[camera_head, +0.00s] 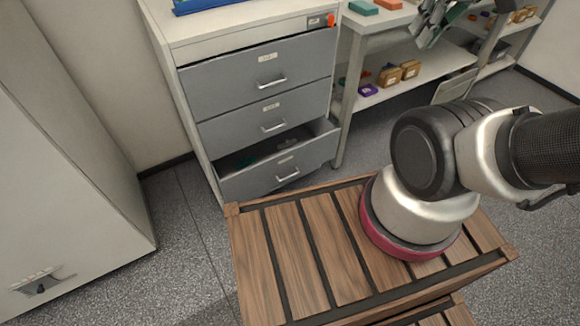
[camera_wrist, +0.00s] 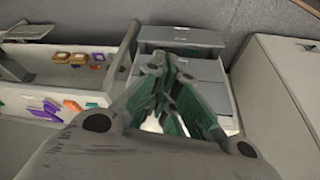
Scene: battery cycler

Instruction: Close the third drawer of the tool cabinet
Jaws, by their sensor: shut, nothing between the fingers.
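The tool cabinet (camera_head: 187,142) is pale with three grey drawers, at the upper middle of the head view. The top drawer (camera_head: 260,76) and second drawer (camera_head: 265,120) are flush. The third, lowest drawer (camera_head: 270,178) is pulled out, its front forward and dark contents showing inside. In the wrist view the cabinet's grey drawer fronts (camera_wrist: 182,38) show beyond the fingers, partly hidden by them. My gripper (camera_head: 428,38) is shut and empty, raised at the top right of the head view, right of the cabinet and apart from it. Its fingers (camera_wrist: 158,62) meet in the wrist view.
A shelf unit (camera_head: 430,72) with small boxes and coloured items stands right of the cabinet. A tall pale locker (camera_head: 60,150) is at left. Open grey floor (camera_head: 175,225) lies between locker and cabinet. My slatted wooden base top is close before the drawer.

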